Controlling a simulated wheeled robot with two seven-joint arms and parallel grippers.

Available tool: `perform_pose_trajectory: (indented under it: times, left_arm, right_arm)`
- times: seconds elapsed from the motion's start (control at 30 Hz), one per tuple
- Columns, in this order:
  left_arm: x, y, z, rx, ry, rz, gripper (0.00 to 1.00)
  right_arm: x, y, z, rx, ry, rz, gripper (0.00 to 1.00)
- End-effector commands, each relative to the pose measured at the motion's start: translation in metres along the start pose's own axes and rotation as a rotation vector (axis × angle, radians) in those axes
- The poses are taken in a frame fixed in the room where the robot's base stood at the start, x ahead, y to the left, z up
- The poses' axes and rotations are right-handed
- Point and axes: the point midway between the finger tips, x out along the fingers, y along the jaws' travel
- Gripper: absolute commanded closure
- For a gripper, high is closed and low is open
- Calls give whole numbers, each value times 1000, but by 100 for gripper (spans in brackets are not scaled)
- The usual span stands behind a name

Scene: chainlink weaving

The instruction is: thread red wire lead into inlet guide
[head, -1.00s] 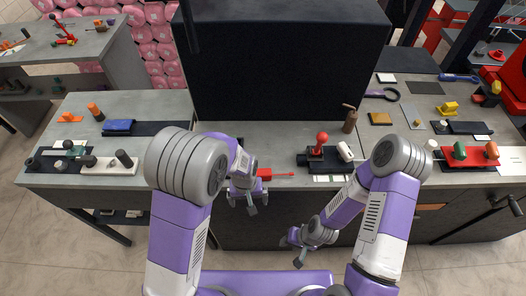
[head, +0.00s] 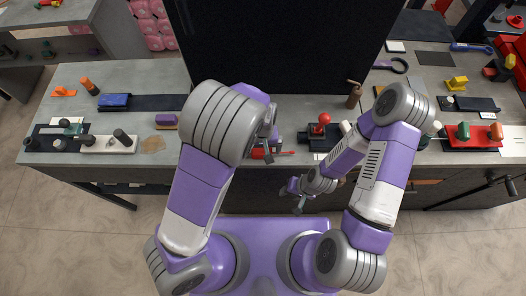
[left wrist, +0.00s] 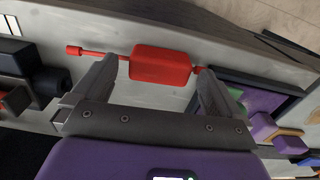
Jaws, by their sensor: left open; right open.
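The red wire lead, a red block with a thin rod, lies on the grey table (head: 155,82). In the head view, the lead (head: 285,153) is partly hidden by my left gripper (head: 267,153). In the left wrist view, its block (left wrist: 160,64) lies just beyond and between the tips of my open left gripper (left wrist: 154,70), with its rod pointing left. I cannot tell whether they touch. A dark fixture with a red knob (head: 320,129) stands right of the lead; I cannot tell whether it is the inlet guide. My right gripper (head: 291,200) is open and empty, before the table's front edge.
A large black panel (head: 285,45) rises behind the work area. A brown bottle (head: 354,95) stands behind the fixture. A white strip with dark knobs (head: 108,144) lies at left. A red base with coloured knobs (head: 474,135) is at right.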

Motion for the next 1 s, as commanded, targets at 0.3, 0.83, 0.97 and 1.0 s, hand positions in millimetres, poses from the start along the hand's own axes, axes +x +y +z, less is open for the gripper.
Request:
perform_pose_trajectory:
  times: [0.3, 0.83, 0.97, 1.0]
  left_arm:
    - [2, 0, 0, -1, 0, 1, 9]
    - [1, 0, 0, -1, 1, 1, 60]
    - [-8, 1, -1, 0, 4, 3, 60]
    - [-13, 1, -1, 0, 5, 4, 60]
  right_arm:
    - [0, 0, 0, 0, 1, 0, 57]
    - [0, 0, 0, 0, 1, 0, 57]
    - [-1, 0, 0, 0, 1, 0, 57]
    - [-2, -1, 0, 0, 1, 0, 57]
